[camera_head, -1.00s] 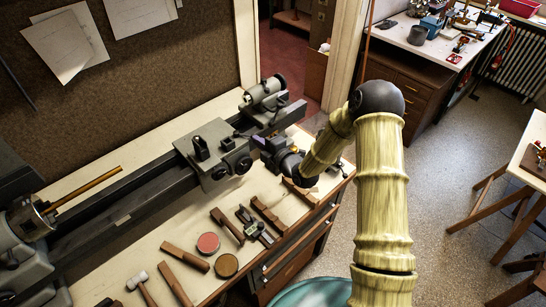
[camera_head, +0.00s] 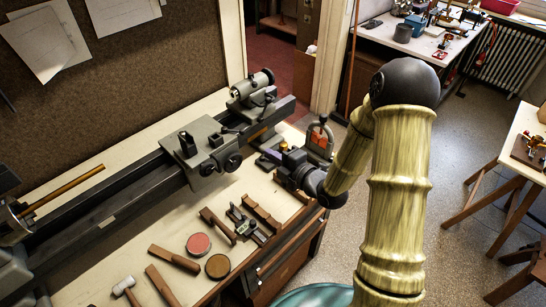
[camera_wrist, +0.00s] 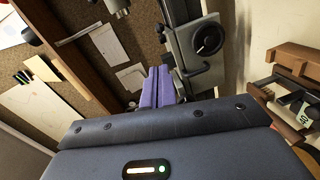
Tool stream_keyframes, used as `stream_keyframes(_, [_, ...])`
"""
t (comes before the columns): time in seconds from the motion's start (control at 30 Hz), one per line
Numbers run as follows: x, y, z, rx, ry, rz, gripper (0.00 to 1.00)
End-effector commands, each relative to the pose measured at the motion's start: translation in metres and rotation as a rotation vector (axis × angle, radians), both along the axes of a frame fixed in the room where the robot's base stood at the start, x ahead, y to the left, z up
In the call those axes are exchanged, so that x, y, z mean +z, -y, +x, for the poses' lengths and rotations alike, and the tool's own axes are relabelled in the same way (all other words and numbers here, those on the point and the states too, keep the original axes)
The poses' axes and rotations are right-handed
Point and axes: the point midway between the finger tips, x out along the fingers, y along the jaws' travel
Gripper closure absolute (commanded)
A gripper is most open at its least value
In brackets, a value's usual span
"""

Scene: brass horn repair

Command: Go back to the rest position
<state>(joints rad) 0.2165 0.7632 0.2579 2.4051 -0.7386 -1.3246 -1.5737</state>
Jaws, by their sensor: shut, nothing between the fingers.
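The carriage's dark round handwheel (camera_wrist: 208,38) shows right of the fingers there. My arm reaches in from the lower right of the head view, bent at a dark elbow joint.
The bench front holds a white mallet (camera_head: 124,285), red tin (camera_head: 199,244), brown tin (camera_head: 217,266) and several wooden-handled tools. The tailstock (camera_head: 252,86) is farther back. Open floor (camera_head: 465,140) lies to the right.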

Motion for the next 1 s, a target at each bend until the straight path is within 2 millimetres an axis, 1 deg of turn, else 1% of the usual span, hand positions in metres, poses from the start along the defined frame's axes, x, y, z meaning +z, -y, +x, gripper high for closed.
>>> stream_keyframes(0.3, [0.000, 0.002, 0.001, -0.006, -0.004, -0.001, 1.00])
stream_keyframes(0.37, [-0.001, 0.004, 0.001, -0.012, -0.022, -0.005, 1.00])
stream_keyframes(0.47, [-0.003, 0.009, 0.002, -0.043, -0.094, -0.014, 1.00])
stream_keyframes(0.57, [-0.007, 0.020, 0.002, -0.112, -0.225, -0.024, 1.00])
stream_keyframes(0.67, [-0.010, 0.036, -0.003, -0.223, -0.391, -0.018, 1.00])
stream_keyframes(0.77, [-0.011, 0.055, -0.011, -0.361, -0.554, 0.011, 1.00])
stream_keyframes(0.87, [-0.010, 0.076, -0.025, -0.518, -0.705, 0.062, 1.00])
stream_keyframes(1.0, [-0.004, 0.102, -0.051, -0.760, -0.901, 0.170, 1.00])
